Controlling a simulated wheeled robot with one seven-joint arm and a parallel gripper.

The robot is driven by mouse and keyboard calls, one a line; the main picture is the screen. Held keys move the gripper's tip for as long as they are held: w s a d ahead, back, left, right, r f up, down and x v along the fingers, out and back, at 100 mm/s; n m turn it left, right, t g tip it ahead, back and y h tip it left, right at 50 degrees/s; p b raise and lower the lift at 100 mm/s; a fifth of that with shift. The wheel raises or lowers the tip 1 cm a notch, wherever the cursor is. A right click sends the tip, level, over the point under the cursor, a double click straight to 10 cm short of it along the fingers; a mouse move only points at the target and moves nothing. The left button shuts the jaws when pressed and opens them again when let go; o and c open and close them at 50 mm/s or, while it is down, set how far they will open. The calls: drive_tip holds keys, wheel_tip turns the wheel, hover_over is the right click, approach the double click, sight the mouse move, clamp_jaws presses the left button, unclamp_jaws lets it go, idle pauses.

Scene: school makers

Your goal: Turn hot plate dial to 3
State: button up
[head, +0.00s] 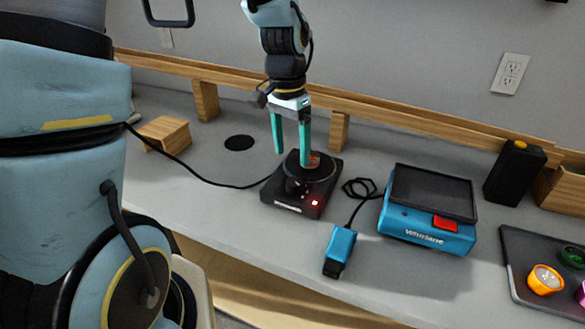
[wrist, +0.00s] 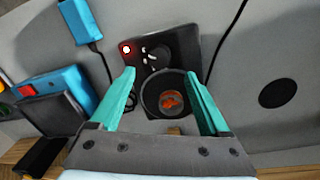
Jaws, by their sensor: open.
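A black hot plate (head: 320,191) with a lit red light sits on the grey bench. It also shows in the wrist view (wrist: 185,45). A dark round vessel with orange-red contents (wrist: 170,99) stands on its plate. A dark dial (wrist: 157,56) with a white mark is beside the red light in the wrist view; its setting is too small to read. In the head view I cannot make out the dial clearly. My gripper (head: 291,159) has its teal fingers apart and empty, pointing down above the hot plate. In the wrist view its fingers (wrist: 159,72) frame the vessel.
A blue Whirlane box (head: 425,236) and a blue handheld device (head: 340,250) lie right of the hot plate. A dark tray (head: 520,262) holds coloured items. A cable runs left from the hot plate. A wooden rail (head: 215,77) runs behind. A wooden block (head: 165,133) stands left.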

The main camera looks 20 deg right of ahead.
drive_tip(key=shift+r, duration=1.5)
drive_tip(key=a+f+n+t, duration=0.1)
drive_tip(key=a+n, duration=1)
drive_tip(key=a, duration=1.4)
drive_tip(key=shift+w+f+t, duration=0.2)
drive_tip(key=shift+f+t, duration=0.15)
drive_tip(key=shift+t, duration=0.35)
